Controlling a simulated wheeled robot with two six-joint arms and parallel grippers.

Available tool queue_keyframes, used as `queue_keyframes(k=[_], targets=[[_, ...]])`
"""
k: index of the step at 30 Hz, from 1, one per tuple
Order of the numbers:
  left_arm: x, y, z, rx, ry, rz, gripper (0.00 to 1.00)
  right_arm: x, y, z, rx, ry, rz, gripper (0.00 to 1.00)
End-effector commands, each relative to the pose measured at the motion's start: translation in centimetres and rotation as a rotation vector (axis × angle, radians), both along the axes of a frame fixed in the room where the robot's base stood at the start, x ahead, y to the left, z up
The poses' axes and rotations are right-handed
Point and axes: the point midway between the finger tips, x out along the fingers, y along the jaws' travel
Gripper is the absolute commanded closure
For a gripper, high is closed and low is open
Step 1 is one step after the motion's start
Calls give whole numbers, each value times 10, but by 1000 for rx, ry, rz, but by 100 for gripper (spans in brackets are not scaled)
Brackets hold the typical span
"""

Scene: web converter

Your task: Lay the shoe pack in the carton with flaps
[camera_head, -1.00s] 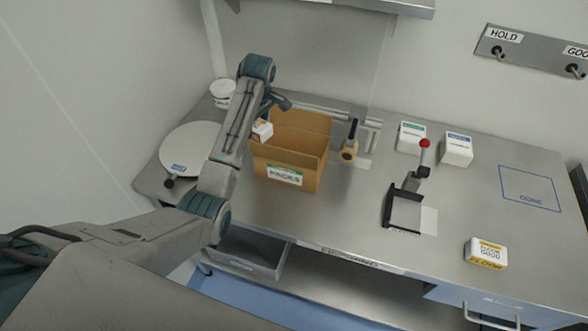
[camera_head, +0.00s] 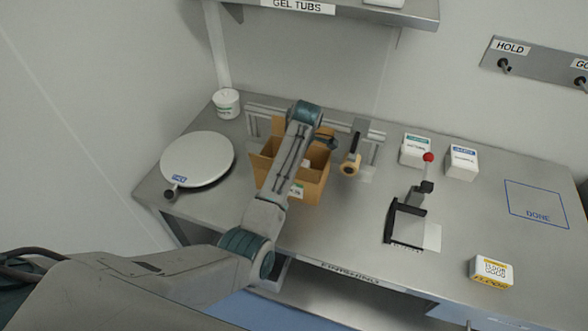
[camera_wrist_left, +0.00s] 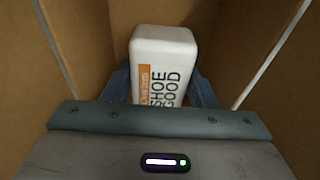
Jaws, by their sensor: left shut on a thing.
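The carton with flaps (camera_head: 313,186) is a brown open box on the steel bench, partly hidden behind my left arm in the head view. My left gripper (camera_wrist_left: 163,92) is shut on the shoe pack (camera_wrist_left: 163,52), a white pack with an orange mark and the print "SHOE GOOD". In the left wrist view the pack is between the fingers, with brown cardboard walls (camera_wrist_left: 85,40) on both sides, so it is inside the carton's opening. Whether it touches the carton floor cannot be told. My right gripper is not in view.
A round grey plate (camera_head: 197,158) and a white tub (camera_head: 227,103) are left of the carton. A tape tool (camera_head: 352,160) stands close on its right. Two white boxes (camera_head: 415,150), a red-knobbed lever device (camera_head: 410,222) and a yellow-white pack (camera_head: 491,272) are farther right.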

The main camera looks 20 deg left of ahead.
Motion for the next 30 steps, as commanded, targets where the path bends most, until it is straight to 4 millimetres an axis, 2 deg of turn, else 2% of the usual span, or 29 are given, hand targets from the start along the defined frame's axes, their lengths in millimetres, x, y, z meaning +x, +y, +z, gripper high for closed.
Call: queue_keyframes(k=[8,19,20,23,30], targets=[[0,0,-33,-1,1,-1,78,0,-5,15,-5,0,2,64],[0,0,-39,-1,0,-1,78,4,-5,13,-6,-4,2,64],[0,0,-40,-1,0,-1,46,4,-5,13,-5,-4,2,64],[0,0,-39,-1,0,-1,26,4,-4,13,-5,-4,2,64],[0,0,-39,-1,0,-1,26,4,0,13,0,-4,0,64]])
